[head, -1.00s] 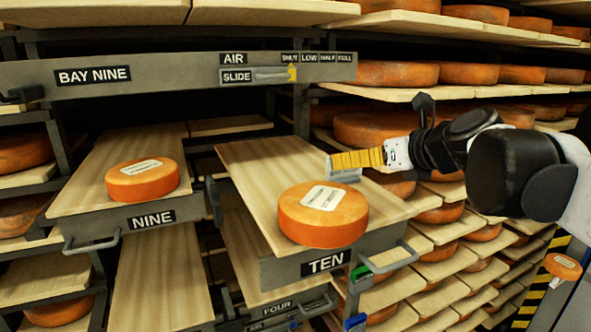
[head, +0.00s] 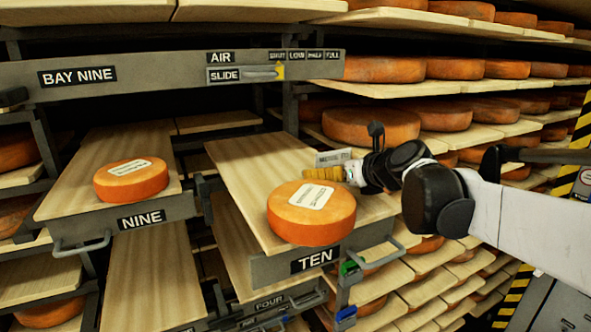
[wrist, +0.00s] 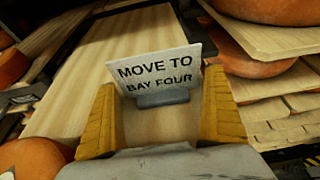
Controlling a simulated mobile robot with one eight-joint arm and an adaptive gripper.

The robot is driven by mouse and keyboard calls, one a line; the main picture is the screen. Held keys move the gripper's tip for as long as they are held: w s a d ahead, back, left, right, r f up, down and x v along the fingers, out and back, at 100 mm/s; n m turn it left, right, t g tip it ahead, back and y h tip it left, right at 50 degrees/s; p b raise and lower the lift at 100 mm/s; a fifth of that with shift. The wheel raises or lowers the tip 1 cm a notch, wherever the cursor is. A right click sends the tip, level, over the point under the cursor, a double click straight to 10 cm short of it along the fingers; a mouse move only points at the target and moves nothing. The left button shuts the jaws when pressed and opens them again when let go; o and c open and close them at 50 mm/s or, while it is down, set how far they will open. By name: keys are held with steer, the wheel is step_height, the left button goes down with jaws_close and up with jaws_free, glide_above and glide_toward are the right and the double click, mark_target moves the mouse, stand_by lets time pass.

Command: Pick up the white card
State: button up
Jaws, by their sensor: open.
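The white card (wrist: 155,72) reads "MOVE TO BAY FOUR" and stands upright in a small grey holder (wrist: 162,98) in the wrist view. In the head view the card (head: 333,157) shows at the right edge of the board marked TEN, behind a cheese wheel. My gripper (wrist: 160,112) is open, with one yellow finger at each side of the card's lower part and the holder. A gap shows between the fingers and the holder. In the head view my gripper (head: 323,174) covers the card's lower part.
An orange cheese wheel (head: 312,222) with a white label sits at the front of board TEN (head: 245,170). Another labelled wheel (head: 130,180) sits on board NINE (head: 90,160). Racks of wheels (head: 370,125) stand close behind and to the right of my gripper.

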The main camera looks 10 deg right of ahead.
steer(key=c, duration=1)
